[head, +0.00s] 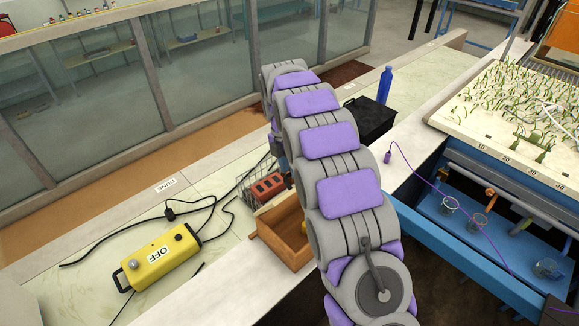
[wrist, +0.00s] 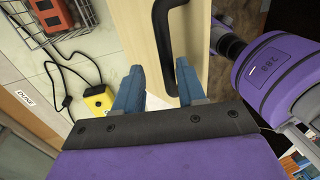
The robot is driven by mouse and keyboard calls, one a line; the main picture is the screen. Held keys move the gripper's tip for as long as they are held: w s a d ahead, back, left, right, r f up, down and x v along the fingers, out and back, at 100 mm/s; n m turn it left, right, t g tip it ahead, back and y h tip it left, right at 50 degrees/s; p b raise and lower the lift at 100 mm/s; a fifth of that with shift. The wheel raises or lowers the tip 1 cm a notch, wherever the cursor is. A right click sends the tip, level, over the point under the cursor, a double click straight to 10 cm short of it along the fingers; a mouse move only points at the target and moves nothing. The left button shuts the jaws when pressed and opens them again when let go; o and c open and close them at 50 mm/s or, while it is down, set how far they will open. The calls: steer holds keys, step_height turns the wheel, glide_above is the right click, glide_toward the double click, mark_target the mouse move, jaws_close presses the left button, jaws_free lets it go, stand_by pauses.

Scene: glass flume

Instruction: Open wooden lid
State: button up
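A pale wooden lid or panel (wrist: 138,30) with a black bar handle (wrist: 174,38) fills the upper middle of the wrist view. My gripper (wrist: 159,68) has two blue fingers spread apart over this wood. The lower end of the handle shows between the fingers, closer to the right one. I cannot tell whether they touch. No held object shows. In the head view, my arm hides the gripper and the handle. An open-topped wooden box (head: 283,238) shows just left of my arm; how it relates to the lid is unclear.
A planted sand tray (head: 500,115) is at right.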

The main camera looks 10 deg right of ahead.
steer(key=shift+r, duration=0.1)
step_height(320, 180, up, 17)
steer(key=w+a+p, duration=0.2)
steer(key=p, duration=0.8)
steer(key=shift+w, duration=0.3)
